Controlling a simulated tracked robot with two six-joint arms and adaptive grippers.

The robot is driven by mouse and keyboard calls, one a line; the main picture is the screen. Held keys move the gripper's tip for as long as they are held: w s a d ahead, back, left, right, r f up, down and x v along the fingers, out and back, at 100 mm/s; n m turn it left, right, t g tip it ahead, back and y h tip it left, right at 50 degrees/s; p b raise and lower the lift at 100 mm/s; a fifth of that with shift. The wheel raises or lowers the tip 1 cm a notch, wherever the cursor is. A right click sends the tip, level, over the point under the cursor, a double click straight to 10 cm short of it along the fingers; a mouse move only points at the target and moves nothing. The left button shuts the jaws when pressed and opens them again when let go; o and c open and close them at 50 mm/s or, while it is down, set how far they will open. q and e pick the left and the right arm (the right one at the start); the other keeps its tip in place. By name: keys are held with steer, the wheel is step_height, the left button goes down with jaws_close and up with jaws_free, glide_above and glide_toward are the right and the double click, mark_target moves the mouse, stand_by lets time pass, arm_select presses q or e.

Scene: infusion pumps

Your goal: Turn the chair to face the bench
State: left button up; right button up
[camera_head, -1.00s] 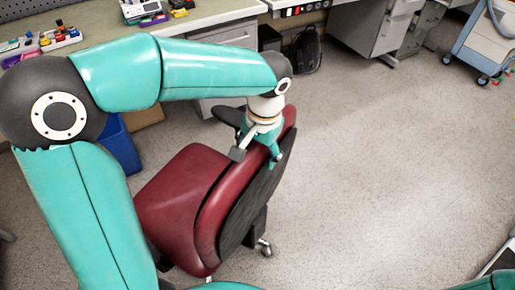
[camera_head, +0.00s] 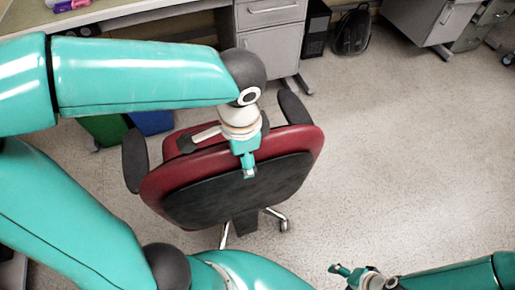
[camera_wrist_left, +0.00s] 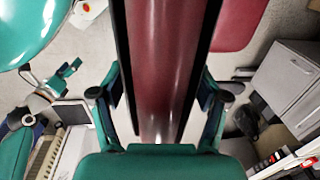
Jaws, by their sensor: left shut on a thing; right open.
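The red office chair (camera_head: 305,143) stands in the middle of the head view. Its black back shell faces me, and its seat side points away toward the bench (camera_head: 110,12) and drawers. Armrests show on both sides. My left gripper (camera_head: 248,165) is on the top edge of the backrest. In the left wrist view its two fingers (camera_wrist_left: 160,100) sit on either side of the red backrest (camera_wrist_left: 165,60), shut on it. My right gripper (camera_head: 352,273) is open and empty at the bottom right, apart from the chair. Most of the seat is hidden behind the backrest.
A grey drawer cabinet (camera_head: 272,50) stands behind the chair, with a black backpack (camera_head: 352,32) on the floor beside it. A green bin (camera_head: 105,130) and a blue bin (camera_head: 152,122) stand left of the chair. The floor on the right is clear.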

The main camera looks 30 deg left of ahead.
arm_select(q)
steer(key=shift+s+f, duration=0.15)
steer(key=shift+s, duration=0.15)
steer(key=o, duration=1.6)
steer(key=shift+w+r, duration=0.1)
steer(key=shift+r, duration=0.1)
steer(key=r, duration=1)
steer(key=shift+s+d+r, duration=0.15)
steer(key=shift+s+d, duration=0.15)
steer(key=shift+d, duration=0.1)
steer(key=shift+s+r, duration=0.1)
steer(key=shift+r, duration=0.55)
